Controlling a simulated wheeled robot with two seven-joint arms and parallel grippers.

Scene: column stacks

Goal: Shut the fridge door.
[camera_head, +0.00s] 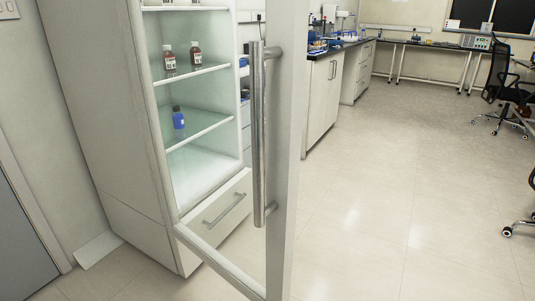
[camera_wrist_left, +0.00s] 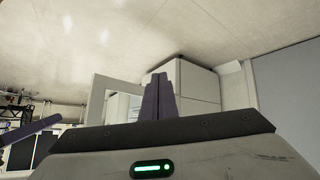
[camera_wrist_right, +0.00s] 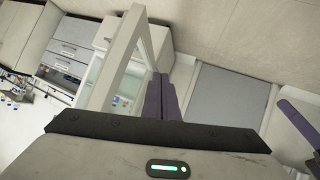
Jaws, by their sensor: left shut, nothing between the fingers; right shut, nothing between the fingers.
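The white fridge (camera_head: 120,130) stands at the left in the head view, with its shelves and lit inside exposed. Its glass door (camera_head: 287,150) is wide open and swung out towards me, with a long vertical metal handle (camera_head: 259,135). The door frame also shows in the left wrist view (camera_wrist_left: 96,100) and in the right wrist view (camera_wrist_right: 122,55), with the fridge body behind it. My left gripper (camera_wrist_left: 161,80) is shut and empty; the door frame appears left of its fingers. My right gripper (camera_wrist_right: 160,80) is shut and empty, with the door frame just left of its fingers. Neither gripper shows in the head view.
Small bottles (camera_head: 178,118) stand on the fridge shelves, above a closed drawer (camera_head: 215,208). White lab benches (camera_head: 325,95) stand behind the door. Office chairs (camera_head: 505,90) are at the right. The tiled floor (camera_head: 400,190) right of the door is clear.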

